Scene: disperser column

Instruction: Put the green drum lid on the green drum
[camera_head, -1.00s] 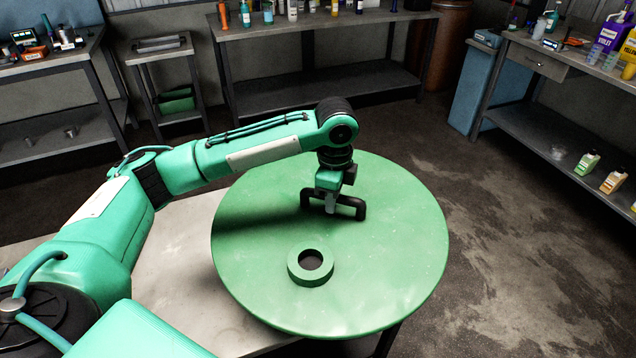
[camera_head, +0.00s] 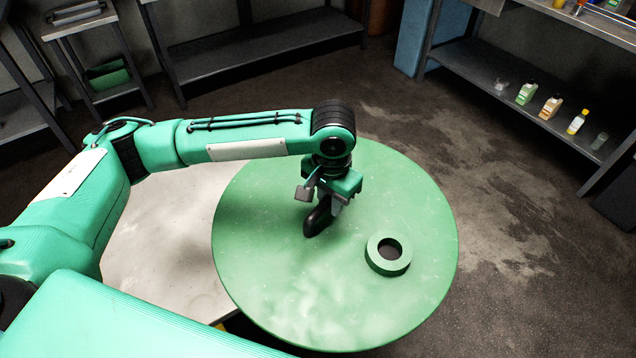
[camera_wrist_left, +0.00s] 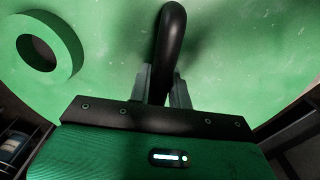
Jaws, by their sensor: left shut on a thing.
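The green drum lid (camera_head: 300,290) is a large round disc with a raised ring (camera_head: 388,256) around a hole at its right side and a black handle (camera_head: 317,217) near its middle. My left gripper (camera_head: 330,203) is shut on the black handle from above. In the left wrist view the handle (camera_wrist_left: 170,50) stands between the two fingers (camera_wrist_left: 158,88), and the ring (camera_wrist_left: 48,45) shows at upper left. The lid lies about level over a pale tabletop and covers part of it. The green drum cannot be made out. My right gripper is not in view.
The pale tabletop (camera_head: 165,245) shows left of the lid. A small stand (camera_head: 90,50) and a long dark bench (camera_head: 260,50) are at the back. A shelf with several bottles (camera_head: 550,108) stands at right. The floor (camera_head: 510,235) right of the lid is clear.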

